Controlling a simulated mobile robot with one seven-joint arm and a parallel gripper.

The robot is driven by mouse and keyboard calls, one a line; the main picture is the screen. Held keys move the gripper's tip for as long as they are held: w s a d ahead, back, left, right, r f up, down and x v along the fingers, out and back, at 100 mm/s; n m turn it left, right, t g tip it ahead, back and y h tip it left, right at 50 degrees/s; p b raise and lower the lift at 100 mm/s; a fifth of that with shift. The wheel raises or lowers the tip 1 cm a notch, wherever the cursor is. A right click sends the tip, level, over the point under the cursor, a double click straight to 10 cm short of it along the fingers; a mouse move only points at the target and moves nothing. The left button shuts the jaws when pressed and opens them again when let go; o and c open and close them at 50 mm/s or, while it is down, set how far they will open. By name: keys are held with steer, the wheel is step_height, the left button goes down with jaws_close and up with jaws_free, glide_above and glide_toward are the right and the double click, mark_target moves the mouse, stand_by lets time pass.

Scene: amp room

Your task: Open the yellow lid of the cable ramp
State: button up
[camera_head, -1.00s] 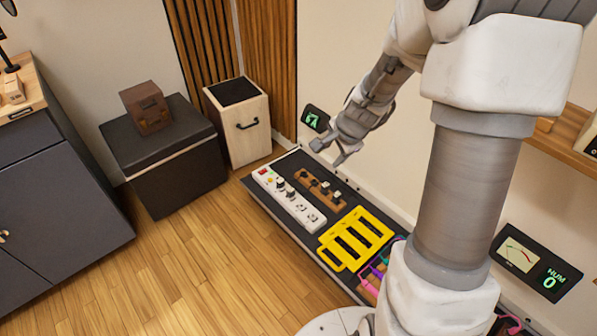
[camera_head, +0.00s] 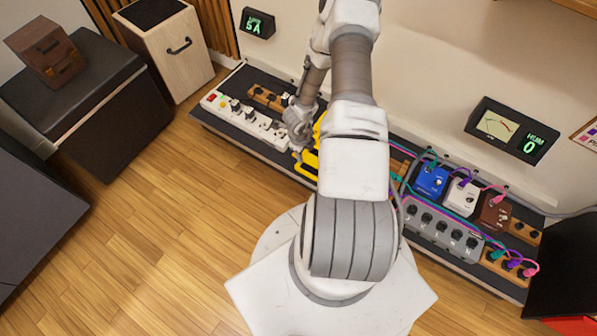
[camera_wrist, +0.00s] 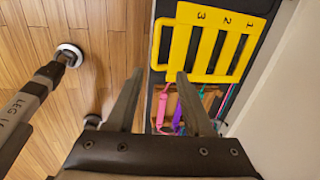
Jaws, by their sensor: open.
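The yellow lid (camera_wrist: 208,45) is a flat slotted panel marked 1, 2 and 3, with a loop handle (camera_wrist: 157,44) on its left side in the wrist view. It looks flat over the black board. In the head view only a piece of the yellow lid (camera_head: 307,160) shows; my arm hides the rest. My gripper (camera_wrist: 160,75) is open and empty. Its fingertips appear near the lid's lower edge and the handle's lower end in the wrist view; I cannot tell whether they touch. In the head view my gripper (camera_head: 298,132) is low, beside the yellow lid.
Pink, purple and teal cables (camera_wrist: 178,112) lie just below the lid in the wrist view. A white power strip (camera_head: 240,117) is left of it on the board. Pedals (camera_head: 431,181) and a grey knob unit (camera_head: 441,228) stand right. The wall is close behind; wooden floor (camera_head: 170,240) is open in front.

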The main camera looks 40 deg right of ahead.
mark_target(308, 173)
steer(key=d+f+b, duration=0.1)
steer(key=f+b, duration=0.1)
steer(key=f, duration=0.4)
steer(key=f+b, duration=0.2)
steer(key=f, duration=0.4)
steer(key=d+f+b, duration=0.1)
steer(key=f+b, duration=0.2)
steer(key=f, duration=0.3)
steer(key=shift+w+d+f, duration=0.25)
steer(key=shift+w+d, duration=0.05)
steer(key=shift+d, duration=0.05)
steer(key=shift+c, duration=0.2)
jaws_close()
stand_by(0.4)
